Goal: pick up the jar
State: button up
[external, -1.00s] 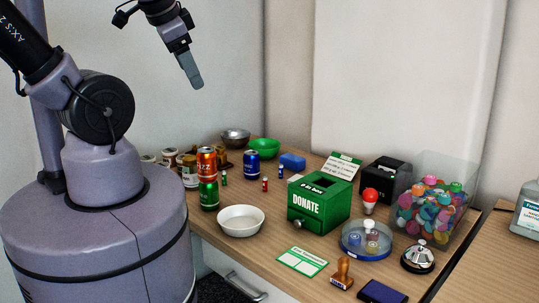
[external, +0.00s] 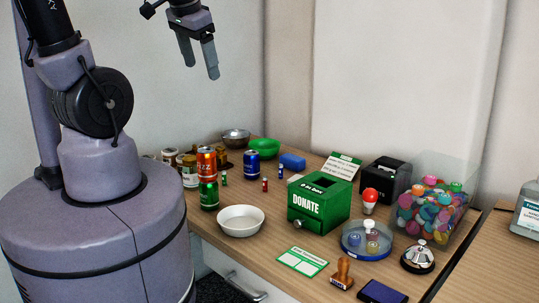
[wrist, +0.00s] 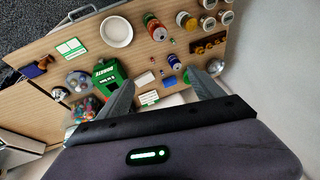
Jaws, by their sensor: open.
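Several lidded jars stand in a group at the left end of the table. The nearest jar (external: 190,172), with a pale lid, is just left of the stacked cans and partly hidden by them. In the wrist view a jar (wrist: 185,20) is at the top right, with more pale-lidded jars beside it. I cannot tell which one the task means. My gripper (external: 202,72) is open and empty, high above the table near the wall. Its two spread fingers also show in the wrist view (wrist: 159,77), well apart from the jars.
An orange can (external: 206,162) is stacked on a green can (external: 209,194) beside the jars. A white bowl (external: 241,220), blue can (external: 251,165), green donation box (external: 319,204) and clear bin of colourful balls (external: 436,208) share the table. The table's front middle has some bare wood.

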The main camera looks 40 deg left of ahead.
jog(key=w+a+f+n+g, duration=0.2)
jog(key=w+a+f+n, duration=0.1)
jog(key=w+a, duration=0.2)
jog(key=n+g+h+p, duration=0.2)
jog(key=n+p, duration=0.1)
jog(key=n, duration=0.6)
send_over(190, 158)
notch_tip(190, 158, down, 17)
notch_tip(190, 158, down, 12)
jog(key=b, duration=0.4)
jog(key=shift+a+b, duration=0.1)
jog(key=shift+b, duration=0.2)
jog(key=f, duration=0.1)
jog(key=f+b, duration=0.1)
jog(key=f, duration=0.1)
jog(key=f+b, duration=0.1)
jog(key=f, duration=0.1)
jog(key=shift+d+f, duration=0.25)
jog(key=shift+r, duration=0.15)
jog(key=shift+c, duration=0.7)
jog(key=c, duration=1.5)
